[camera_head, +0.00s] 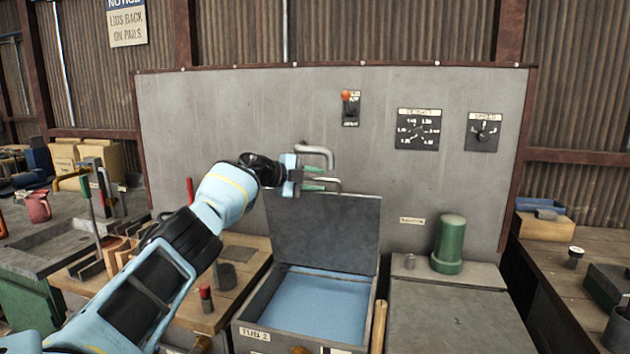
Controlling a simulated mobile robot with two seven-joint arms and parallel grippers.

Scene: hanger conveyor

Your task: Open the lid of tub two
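Tub two (256,335), labelled "TUB 2", stands at the lower centre, with a flat blue surface (318,305) inside. Its grey lid (325,235) stands raised at the back of the tub, almost upright, so the tub's mouth is uncovered. My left gripper (325,171) is above the lid's top edge, left of its middle. I see nothing clearly held, and I cannot tell whether the lower finger touches the lid. My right gripper is not in view.
A grey panel with a switch (350,109) and dials (417,129) stands behind. A wooden bench (240,262) with tools lies left, and another bench (560,265) right.

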